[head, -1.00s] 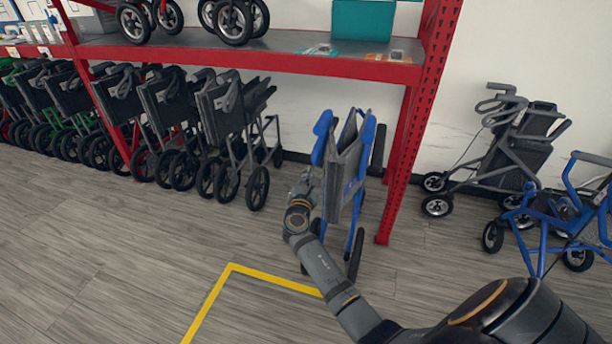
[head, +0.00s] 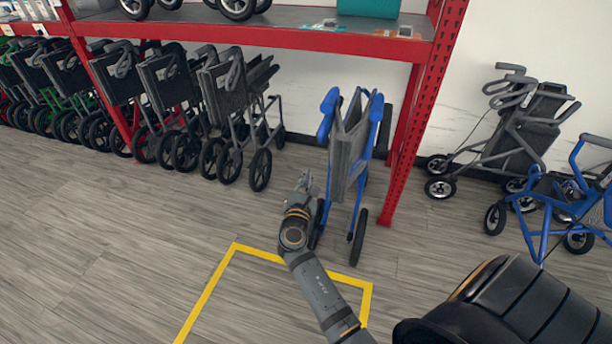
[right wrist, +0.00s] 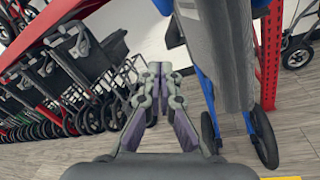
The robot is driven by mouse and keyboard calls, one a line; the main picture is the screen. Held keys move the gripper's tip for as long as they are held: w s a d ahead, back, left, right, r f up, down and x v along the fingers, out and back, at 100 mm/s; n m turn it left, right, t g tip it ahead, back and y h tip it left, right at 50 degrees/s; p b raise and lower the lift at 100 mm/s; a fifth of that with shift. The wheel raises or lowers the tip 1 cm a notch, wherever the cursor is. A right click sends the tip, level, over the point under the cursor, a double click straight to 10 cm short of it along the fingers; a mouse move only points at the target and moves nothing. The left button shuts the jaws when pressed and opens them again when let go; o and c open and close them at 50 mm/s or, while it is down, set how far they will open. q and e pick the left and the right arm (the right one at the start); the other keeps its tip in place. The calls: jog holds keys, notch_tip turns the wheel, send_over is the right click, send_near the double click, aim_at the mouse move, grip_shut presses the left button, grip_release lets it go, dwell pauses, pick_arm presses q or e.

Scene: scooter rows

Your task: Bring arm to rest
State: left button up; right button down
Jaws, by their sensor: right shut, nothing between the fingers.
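My right arm reaches up from the lower right in the head view. Its gripper (head: 304,183) is shut and empty, just left of a folded blue scooter (head: 349,150) with grey panels. In the right wrist view the gripper's two fingers (right wrist: 158,72) meet at their tips, with nothing between them. The blue scooter (right wrist: 225,50) stands close on the right there, and I see a gap between it and the fingers. The left gripper is in neither view.
A red shelf (head: 330,43) spans the back above the blue scooter. Several folded dark scooters (head: 225,115) stand in a row at left. A grey walker (head: 525,125) and a blue walker (head: 565,205) stand at right. Yellow tape (head: 205,295) marks the floor; the floor at left is clear.

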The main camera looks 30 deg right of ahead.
jog(key=shift+f, duration=0.1)
